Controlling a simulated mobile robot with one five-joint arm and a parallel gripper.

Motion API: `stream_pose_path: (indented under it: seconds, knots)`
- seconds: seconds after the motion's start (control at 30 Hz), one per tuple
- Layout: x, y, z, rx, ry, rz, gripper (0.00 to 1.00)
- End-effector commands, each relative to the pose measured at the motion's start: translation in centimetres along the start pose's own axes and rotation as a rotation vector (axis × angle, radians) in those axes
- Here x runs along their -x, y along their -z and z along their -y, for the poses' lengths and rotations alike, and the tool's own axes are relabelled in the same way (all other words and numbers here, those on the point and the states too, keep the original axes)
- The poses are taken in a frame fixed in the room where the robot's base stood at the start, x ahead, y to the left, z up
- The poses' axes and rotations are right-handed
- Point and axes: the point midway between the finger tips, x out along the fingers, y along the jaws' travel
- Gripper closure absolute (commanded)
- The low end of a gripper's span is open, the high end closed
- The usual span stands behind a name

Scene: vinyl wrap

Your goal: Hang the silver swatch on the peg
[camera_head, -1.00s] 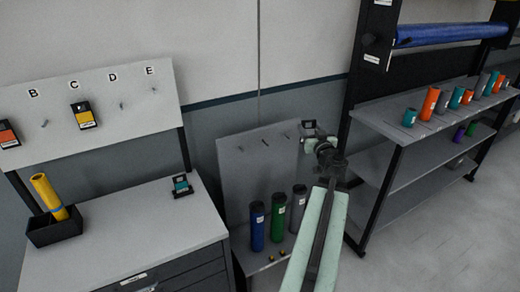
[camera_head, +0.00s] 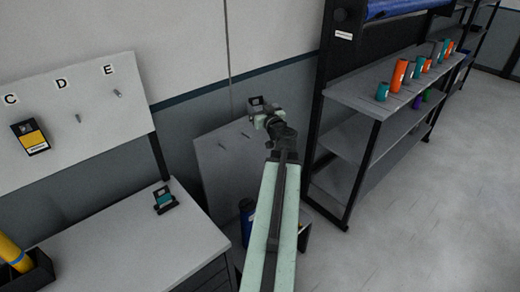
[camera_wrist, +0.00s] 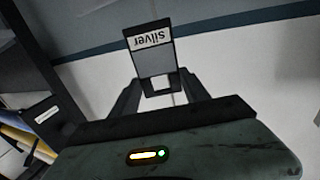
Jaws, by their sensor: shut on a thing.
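The silver swatch (camera_wrist: 153,58), a grey card with a white label reading "silver" upside down, is held between the fingers of my gripper (camera_wrist: 160,92) in the wrist view. In the head view my gripper (camera_head: 265,114) is raised in front of the wall with the dark-framed swatch (camera_head: 256,103) at its tip. A pale panel at left has bare pegs under D (camera_head: 78,118) and E (camera_head: 117,93). A lower grey panel (camera_head: 215,165) behind my arm also has small pegs (camera_head: 247,134). My gripper appears above this panel; its distance from it is unclear.
A yellow swatch (camera_head: 30,137) hangs under C. A teal swatch (camera_head: 163,199) stands on the grey cabinet top (camera_head: 130,240), with a yellow roll (camera_head: 14,254) in a black holder. A shelf rack (camera_head: 350,100) with coloured rolls stands right of my arm. Open floor lies at right.

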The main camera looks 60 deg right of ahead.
Motion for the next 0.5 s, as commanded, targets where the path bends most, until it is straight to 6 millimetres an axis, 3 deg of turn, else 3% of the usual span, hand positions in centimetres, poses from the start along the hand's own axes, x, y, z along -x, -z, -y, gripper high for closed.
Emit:
stream_pose_path:
  seconds: [0.03,0.3,0.5]
  knots:
    - [0.0,-2.8,0.0,0.000,0.004,-0.002,0.84]
    - [0.1,-14.7,-0.7,-0.003,0.040,-0.019,0.84]
    - [0.4,-20.0,-1.3,-0.003,0.060,-0.031,0.84]
